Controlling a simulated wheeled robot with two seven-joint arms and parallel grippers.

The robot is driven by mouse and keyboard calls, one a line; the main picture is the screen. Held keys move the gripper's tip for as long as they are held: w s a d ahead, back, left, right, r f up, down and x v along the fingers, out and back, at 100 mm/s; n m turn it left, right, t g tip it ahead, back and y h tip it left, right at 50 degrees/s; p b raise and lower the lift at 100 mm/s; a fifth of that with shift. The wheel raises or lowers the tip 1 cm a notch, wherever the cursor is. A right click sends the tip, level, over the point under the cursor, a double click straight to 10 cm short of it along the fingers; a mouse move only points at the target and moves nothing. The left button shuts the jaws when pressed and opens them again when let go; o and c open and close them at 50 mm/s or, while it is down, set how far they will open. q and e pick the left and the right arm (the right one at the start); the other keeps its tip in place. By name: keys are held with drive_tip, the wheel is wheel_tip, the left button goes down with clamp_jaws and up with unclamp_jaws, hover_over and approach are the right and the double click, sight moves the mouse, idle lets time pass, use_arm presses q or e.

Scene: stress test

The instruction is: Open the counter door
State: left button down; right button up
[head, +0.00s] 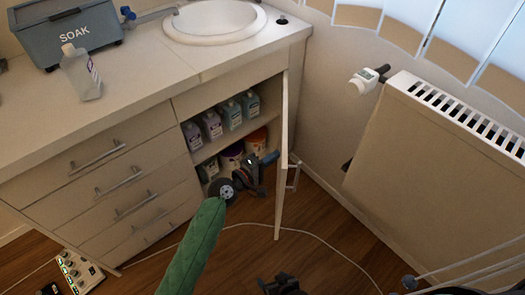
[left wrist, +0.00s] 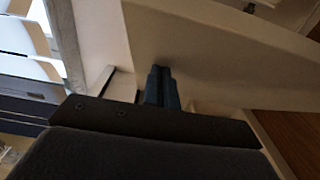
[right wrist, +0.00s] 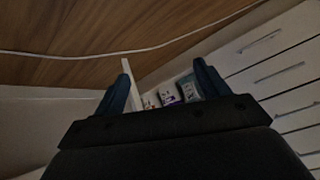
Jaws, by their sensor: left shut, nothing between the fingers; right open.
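The counter door (head: 284,120) stands swung out from the cabinet under the sink, seen nearly edge-on in the head view. Its bar handle (head: 293,176) is on the right-hand, outer face. My left gripper (head: 270,158) is shut and empty, at the inner side of the door in front of the opening; I cannot tell whether it touches the door. Its closed fingers show in the left wrist view (left wrist: 161,85) against a pale panel. My right gripper (head: 281,285) is low at the bottom edge, away from the door. Its fingers are apart and empty in the right wrist view (right wrist: 163,88).
Bottles (head: 231,113) and tubs (head: 232,155) fill the cabinet shelves. Drawers (head: 120,180) are left of the opening. A radiator (head: 430,150) stands on the right wall. A white cable (head: 320,240) crosses the wooden floor. A control box (head: 76,270) lies lower left.

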use_arm(q)
drive_tip(key=s+d+n+t+y+p, duration=0.1)
drive_tip(key=d+p, duration=0.3)
drive_tip(key=d, duration=1.1)
drive_tip(key=shift+p, duration=0.35)
use_arm(e)
wheel_tip(320, 180, up, 16)
drive_tip(key=w+g, duration=0.1)
drive_tip(key=shift+w+f+g, duration=0.2)
drive_tip(key=shift+w+g, duration=0.1)
use_arm(q)
drive_tip(key=shift+a, duration=0.1)
use_arm(e)
drive_tip(key=shift+a, duration=0.1)
